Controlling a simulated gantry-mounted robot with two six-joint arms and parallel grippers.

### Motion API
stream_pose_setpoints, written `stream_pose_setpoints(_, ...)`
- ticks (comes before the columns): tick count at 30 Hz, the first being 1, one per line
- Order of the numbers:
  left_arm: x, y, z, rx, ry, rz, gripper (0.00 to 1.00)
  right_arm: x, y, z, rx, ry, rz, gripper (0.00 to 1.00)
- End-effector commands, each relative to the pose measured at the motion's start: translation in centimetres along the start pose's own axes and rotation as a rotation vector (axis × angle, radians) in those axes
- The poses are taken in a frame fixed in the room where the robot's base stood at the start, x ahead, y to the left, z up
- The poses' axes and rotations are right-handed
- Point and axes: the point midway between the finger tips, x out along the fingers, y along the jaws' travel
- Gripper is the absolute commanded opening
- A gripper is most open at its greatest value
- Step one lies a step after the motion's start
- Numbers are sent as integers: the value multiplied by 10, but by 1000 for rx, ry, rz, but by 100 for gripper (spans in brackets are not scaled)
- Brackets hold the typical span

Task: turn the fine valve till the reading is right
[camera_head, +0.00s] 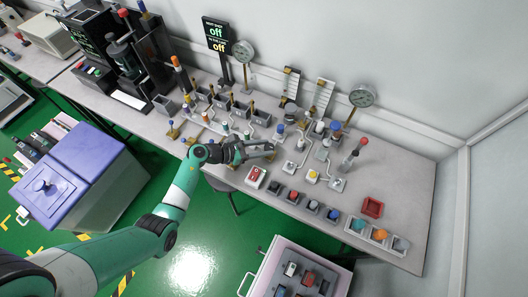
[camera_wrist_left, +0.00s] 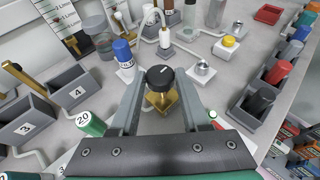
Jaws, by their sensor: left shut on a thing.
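A brass valve with a round black knob (camera_wrist_left: 160,76) stands between the fingers of my left gripper (camera_wrist_left: 160,88) in the left wrist view. The knob has a pale pointer mark on top. The fingers are shut on the valve, one on each side. In the head view my left gripper (camera_head: 266,149) is low over the middle of the bench, and its fingers hide most of the valve. Two round dial gauges stand at the back, one at the right (camera_head: 362,95) and one further left (camera_head: 243,51). Their needles are too small to read. My right gripper is not in view.
A black sign (camera_head: 216,35) shows "off" twice. A blue-capped cylinder (camera_wrist_left: 122,53) stands close left of the valve; a green-capped one marked 20 (camera_wrist_left: 91,124) is nearer. Grey bins (camera_wrist_left: 68,90) lie left. A red tray (camera_head: 372,207) stands at the bench's right.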

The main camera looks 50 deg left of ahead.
Motion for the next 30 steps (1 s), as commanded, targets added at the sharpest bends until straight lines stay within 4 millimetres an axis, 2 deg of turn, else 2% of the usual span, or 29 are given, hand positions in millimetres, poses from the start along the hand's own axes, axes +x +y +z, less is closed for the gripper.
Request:
stream_pose_setpoints(1,2,3,-4,13,-1,-25,0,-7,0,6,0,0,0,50)
stream_pose_setpoints(9,2,5,-3,62,1,-148,0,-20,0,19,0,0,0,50)
stream_pose_setpoints(26,1,4,-1,76,4,-190,0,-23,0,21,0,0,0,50)
stream_pose_setpoints(27,1,4,-1,76,4,-190,48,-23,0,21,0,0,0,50)
stream_pose_setpoints(30,1,4,-1,76,4,-190,66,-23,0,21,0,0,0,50)
